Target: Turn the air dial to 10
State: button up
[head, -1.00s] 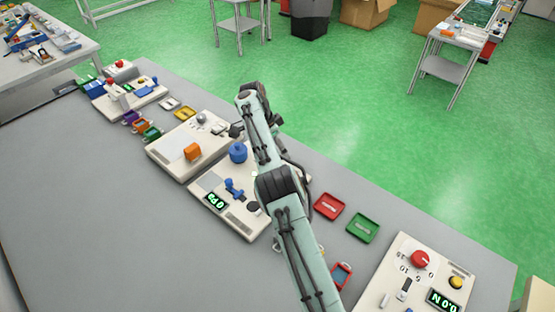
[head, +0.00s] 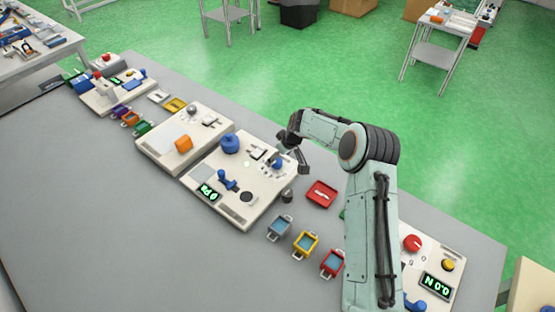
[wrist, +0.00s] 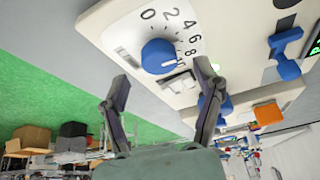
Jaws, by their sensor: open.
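The blue air dial (wrist: 158,56) is on a cream panel (wrist: 105,22), with a printed scale starting at 0 and running through 2, 4, 6 and 8. A pale mark shows on its lower side, but I cannot tell its exact reading. In the head view the dial (head: 277,164) is at the panel's far right corner, partly hidden by my gripper (head: 297,160). In the wrist view my gripper (wrist: 162,82) is open and empty. Its two fingers are spread on either side of the dial, apparently short of it. I see no contact.
A black-and-white switch (wrist: 178,82) is beside the dial. A blue lever (head: 228,180), a blue knob (head: 230,144) and a lit display (head: 207,192) share the panel.

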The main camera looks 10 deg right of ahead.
aim_at(276, 163)
jog(key=shift+x, duration=1.25)
jog(key=c, duration=1.2)
jog(key=shift+m, duration=0.4)
jog(key=shift+o, duration=0.2)
jog(key=m+h, duration=0.1)
jog(key=m, duration=0.1)
jog(key=m+h, duration=0.1)
jog(key=m, duration=0.2)
jog(key=shift+a+t, duration=0.15)
jog(key=shift+t, duration=0.25)
jog(key=m+h, duration=0.1)
jog(key=m, duration=0.2)
jog(key=m+h, duration=0.1)
jog(key=m, duration=0.2)
jog(key=shift+m+g+h, duration=0.3)
jog(key=shift+h, duration=0.1)
jog(key=o, duration=1.2)
jog(key=shift+c, duration=0.2)
